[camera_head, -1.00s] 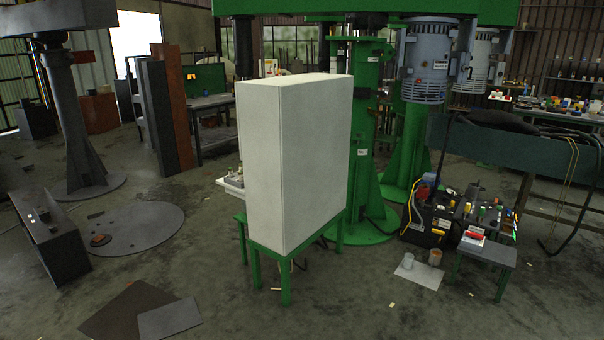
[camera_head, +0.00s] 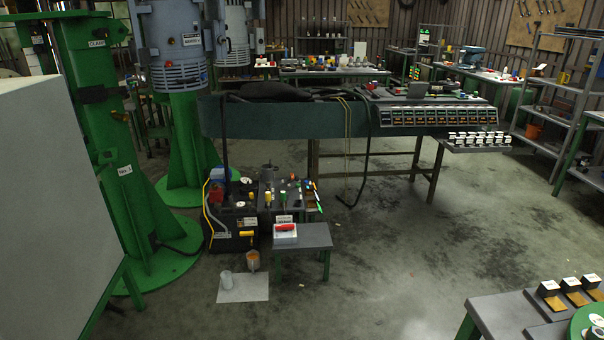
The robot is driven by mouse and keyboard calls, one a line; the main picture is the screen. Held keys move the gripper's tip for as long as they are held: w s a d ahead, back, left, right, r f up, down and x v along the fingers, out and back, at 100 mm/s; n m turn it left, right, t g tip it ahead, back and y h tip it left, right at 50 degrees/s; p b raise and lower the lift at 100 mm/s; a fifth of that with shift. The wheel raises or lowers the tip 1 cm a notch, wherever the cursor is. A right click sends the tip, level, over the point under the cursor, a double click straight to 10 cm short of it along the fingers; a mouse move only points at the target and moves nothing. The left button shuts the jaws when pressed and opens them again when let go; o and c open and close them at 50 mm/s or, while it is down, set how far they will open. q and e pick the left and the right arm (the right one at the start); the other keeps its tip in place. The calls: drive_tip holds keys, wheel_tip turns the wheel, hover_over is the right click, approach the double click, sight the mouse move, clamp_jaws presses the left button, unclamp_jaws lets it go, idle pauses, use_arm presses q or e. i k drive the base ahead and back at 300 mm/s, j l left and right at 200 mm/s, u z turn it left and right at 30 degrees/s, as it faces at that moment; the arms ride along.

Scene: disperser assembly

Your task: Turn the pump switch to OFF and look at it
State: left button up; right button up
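A small white box with a red handle or lever (camera_head: 286,228) sits on a low grey stool (camera_head: 303,240) with green legs, right of the dark pump unit. It looks like a switch, but its lettering and position are too small to read. The dark pump unit (camera_head: 232,222) stands on the floor with a yellow hose, a red part and a small label. Other small coloured knobs and fittings (camera_head: 290,190) stand beside it; I cannot tell which one is the pump switch. Neither of my grippers is in view.
A large white cabinet (camera_head: 45,200) fills the left edge. Green machine columns (camera_head: 105,170) stand behind it. A long bench (camera_head: 300,118) crosses the middle, and a grey table (camera_head: 505,318) is at the lower right. The floor (camera_head: 390,260) between them is open.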

sight(283, 228)
drive_tip(key=i+u, duration=0.1)
drive_tip(key=i, duration=0.2)
drive_tip(key=i+l+u, duration=0.15)
drive_tip(key=i, duration=0.7)
